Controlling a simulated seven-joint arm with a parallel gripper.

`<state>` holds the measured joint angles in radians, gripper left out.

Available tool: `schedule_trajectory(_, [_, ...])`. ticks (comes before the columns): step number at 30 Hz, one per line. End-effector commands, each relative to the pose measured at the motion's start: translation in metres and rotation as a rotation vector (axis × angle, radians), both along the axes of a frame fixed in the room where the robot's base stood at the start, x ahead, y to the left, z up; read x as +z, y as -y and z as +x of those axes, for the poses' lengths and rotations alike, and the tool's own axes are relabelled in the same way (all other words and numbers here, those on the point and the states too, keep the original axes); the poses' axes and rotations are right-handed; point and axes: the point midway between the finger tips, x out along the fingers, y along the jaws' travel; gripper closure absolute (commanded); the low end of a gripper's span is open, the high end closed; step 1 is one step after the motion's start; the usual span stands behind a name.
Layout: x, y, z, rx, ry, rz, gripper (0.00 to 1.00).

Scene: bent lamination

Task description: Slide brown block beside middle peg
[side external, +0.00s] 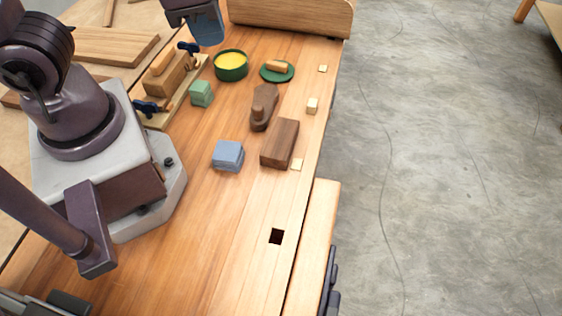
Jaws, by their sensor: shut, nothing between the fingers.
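The brown block (280,143), a dark rectangular wooden piece, lies flat near the right edge of the bench. The middle peg (312,105) is a small pale cube shape up and right of the block, with a gap between them. Another pale peg (297,165) sits low beside the block's near right corner. A third pale peg (323,68) is farther up the same edge.
A dark brown curved piece (264,106) lies close up-left of the block. A blue block (228,155), green block (201,93), yellow-filled green bowl (231,65) and green dish (277,71) stand around. The bench front is mostly clear.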

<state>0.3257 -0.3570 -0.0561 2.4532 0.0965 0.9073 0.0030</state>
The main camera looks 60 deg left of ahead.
Motion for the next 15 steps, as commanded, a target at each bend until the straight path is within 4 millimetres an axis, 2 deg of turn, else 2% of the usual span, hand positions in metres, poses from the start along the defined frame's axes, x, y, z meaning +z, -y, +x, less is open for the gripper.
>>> schedule_trajectory(1, [-0.016,0.013,-0.001,-0.103,-0.064,0.065,1.00])
schedule_trajectory(6, [-0.061,0.047,-0.006,-0.460,-0.209,0.295,1.00])
schedule_trajectory(15, [-0.148,0.102,-0.028,-1.177,-0.366,0.717,1.00])
